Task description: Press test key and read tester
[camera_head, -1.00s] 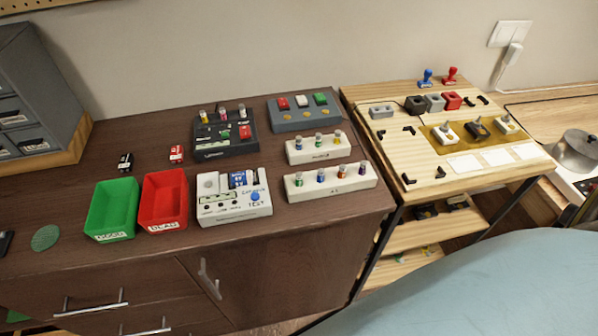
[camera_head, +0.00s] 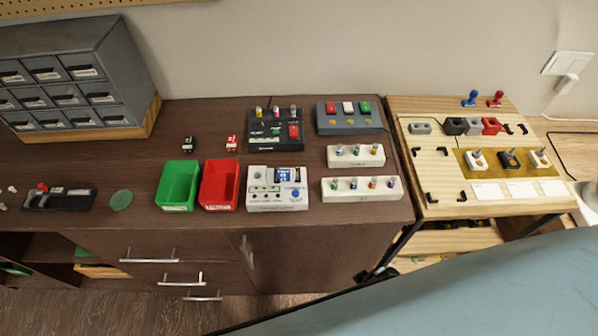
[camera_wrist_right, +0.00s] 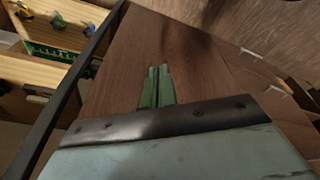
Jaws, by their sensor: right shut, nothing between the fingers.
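The tester (camera_head: 262,203) is a white box on the dark cabinet top, right of the red bin. A blue-and-white battery (camera_head: 288,174) sits in its upper part. The blue round TEST key (camera_head: 295,192) is at its right front. Its small windows and marks are too small to read. My right gripper (camera_wrist_right: 158,85) shows in the right wrist view as two green fingers, shut and empty, in front of a brown wooden surface. No tester shows in that view. My left gripper is not in view.
A green bin (camera_head: 178,208) and a red bin (camera_head: 219,208) stand left of the tester. White holder blocks (camera_head: 362,196) stand right, a dark device (camera_head: 262,146) behind. A pale blue surface (camera_head: 480,290) covers the lower right. Open cabinet top lies around the green disc (camera_head: 121,200).

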